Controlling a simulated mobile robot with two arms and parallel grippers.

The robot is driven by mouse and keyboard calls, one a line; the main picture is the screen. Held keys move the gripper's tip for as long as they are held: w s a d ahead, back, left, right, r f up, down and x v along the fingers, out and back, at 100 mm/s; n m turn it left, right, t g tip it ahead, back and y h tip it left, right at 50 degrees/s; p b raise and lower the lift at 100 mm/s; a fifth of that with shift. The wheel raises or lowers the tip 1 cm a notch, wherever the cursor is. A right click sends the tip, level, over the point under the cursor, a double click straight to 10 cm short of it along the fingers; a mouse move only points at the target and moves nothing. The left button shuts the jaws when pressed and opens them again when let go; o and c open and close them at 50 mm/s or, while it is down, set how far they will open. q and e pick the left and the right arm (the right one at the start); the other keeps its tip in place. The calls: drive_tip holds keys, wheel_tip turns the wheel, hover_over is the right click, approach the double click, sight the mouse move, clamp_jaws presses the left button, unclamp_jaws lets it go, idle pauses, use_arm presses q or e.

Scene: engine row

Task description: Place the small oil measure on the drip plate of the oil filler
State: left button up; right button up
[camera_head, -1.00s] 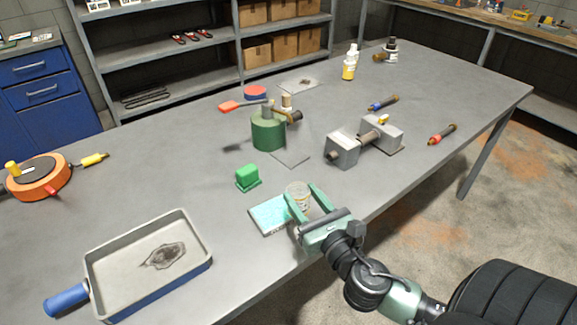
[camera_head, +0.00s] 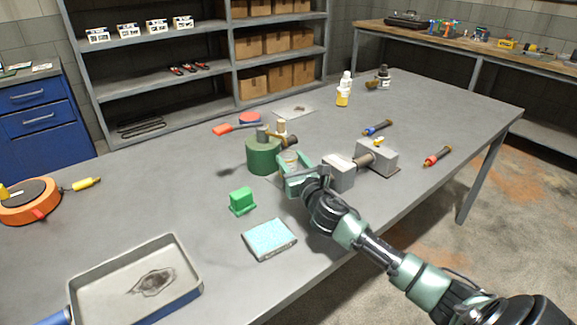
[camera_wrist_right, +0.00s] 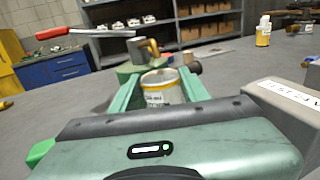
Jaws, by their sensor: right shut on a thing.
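The small oil measure (camera_head: 289,159) is a small metal can with a yellow-banded label, held upright in my right gripper (camera_head: 293,168). In the right wrist view the measure (camera_wrist_right: 162,88) sits between the two green fingers, which are shut on its sides. The oil filler (camera_head: 263,156) is a green cylinder with a brass-coloured spout, just left of and behind the measure. The grey drip plate at its foot is mostly hidden behind my right gripper. I cannot tell whether the measure touches the plate. My left gripper is not in view.
A grey metal block fixture (camera_head: 338,174) stands close to the right of my gripper. A green block (camera_head: 242,201) and a turquoise pad (camera_head: 269,239) lie in front. A tray (camera_head: 137,282) is at front left.

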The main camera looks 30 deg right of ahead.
sight(289, 166)
drive_tip(key=shift+x, duration=1.05)
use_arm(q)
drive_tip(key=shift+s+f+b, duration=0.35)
use_arm(e)
drive_tip(key=shift+f, duration=1.75)
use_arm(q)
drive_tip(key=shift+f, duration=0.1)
use_arm(e)
drive_tip(key=shift+f, duration=0.15)
drive_tip(key=o, duration=1.4)
drive_tip(key=shift+s, duration=0.25)
drive_tip(key=v, duration=1.1)
drive_tip(key=shift+s+a+r, duration=0.1)
drive_tip(key=shift+s+r, duration=0.1)
drive_tip(key=shift+s, duration=0.05)
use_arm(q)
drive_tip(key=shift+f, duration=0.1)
